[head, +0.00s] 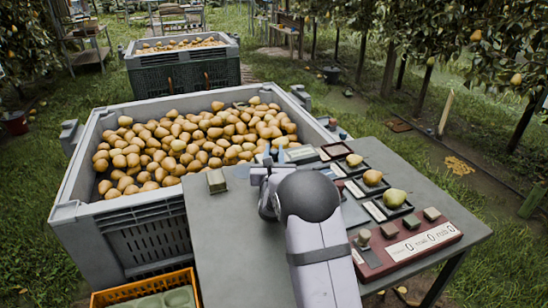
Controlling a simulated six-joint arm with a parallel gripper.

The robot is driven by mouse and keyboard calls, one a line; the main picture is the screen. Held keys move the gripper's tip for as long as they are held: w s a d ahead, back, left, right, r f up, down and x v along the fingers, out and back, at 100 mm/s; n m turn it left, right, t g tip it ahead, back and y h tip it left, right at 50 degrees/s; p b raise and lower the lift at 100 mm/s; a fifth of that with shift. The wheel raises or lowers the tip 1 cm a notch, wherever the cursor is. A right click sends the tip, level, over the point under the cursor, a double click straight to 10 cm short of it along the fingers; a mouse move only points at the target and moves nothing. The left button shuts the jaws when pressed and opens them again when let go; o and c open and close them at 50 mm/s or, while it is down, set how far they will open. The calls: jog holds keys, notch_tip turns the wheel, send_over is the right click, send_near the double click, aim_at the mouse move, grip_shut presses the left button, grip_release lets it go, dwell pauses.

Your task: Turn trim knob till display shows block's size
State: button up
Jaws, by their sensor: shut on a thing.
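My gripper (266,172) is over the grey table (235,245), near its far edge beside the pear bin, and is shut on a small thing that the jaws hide. I cannot make out a trim knob there. A grey-green block (216,181) sits on the table to the left of my gripper, apart from it. A flat grey device (302,154) lies just behind and right of my gripper; its reading is not legible. A red panel (410,243) at the right front has a white strip with several figures that look like zeros.
A large grey bin (88,208) full of pears stands behind and left of the table. Pears lie in dark trays (391,207) along the table's right side. Small blocks (431,214) sit on the red panel. An orange crate (145,287) stands at lower left. The table's left front is clear.

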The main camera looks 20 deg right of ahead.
aim_at(274, 154)
jog(key=shift+r, duration=0.2)
jog(key=o, duration=1)
jog(key=shift+f, duration=0.1)
jog(key=shift+v, duration=3.65)
jog(key=shift+o, duration=0.3)
